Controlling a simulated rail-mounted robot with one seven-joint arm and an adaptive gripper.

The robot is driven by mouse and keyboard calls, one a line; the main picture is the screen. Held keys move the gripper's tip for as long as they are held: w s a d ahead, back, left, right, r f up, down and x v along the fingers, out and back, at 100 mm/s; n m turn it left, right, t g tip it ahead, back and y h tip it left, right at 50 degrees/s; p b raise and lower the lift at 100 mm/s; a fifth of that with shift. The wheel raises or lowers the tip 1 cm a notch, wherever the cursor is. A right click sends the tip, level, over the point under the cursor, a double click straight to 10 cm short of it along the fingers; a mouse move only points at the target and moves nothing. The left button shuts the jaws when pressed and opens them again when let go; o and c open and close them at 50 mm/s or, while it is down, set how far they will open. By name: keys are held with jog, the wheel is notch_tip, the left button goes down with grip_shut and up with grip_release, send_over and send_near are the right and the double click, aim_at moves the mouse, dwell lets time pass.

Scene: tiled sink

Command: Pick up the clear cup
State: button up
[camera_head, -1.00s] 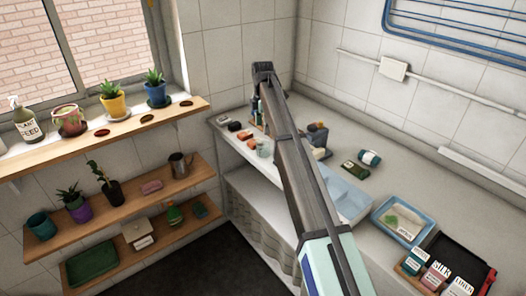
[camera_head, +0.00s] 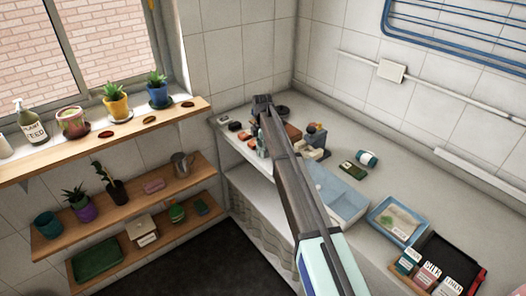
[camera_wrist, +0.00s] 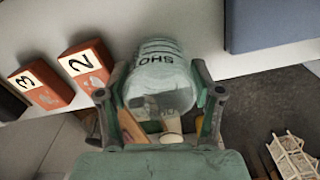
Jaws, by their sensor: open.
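The clear cup (camera_wrist: 160,75), a pale see-through tumbler with dark lettering, is in the middle of the wrist view. It appears tilted in that view, with its mouth toward me. My gripper (camera_wrist: 159,82) is open, with one finger on each side of the cup. I cannot tell whether either finger touches it. In the head view my arm reaches over the far end of the counter, and it largely hides the gripper and cup.
Orange blocks marked 2 (camera_wrist: 86,64) and 3 (camera_wrist: 41,84) stand left of the cup. A blue-grey block (camera_wrist: 270,22) is at upper right. On the counter are a light blue basin (camera_head: 347,203), a blue tray (camera_head: 397,221) and a dark green item (camera_head: 353,170).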

jog(key=shift+f, duration=0.25)
jog(key=c, duration=0.8)
jog(key=shift+r, duration=0.2)
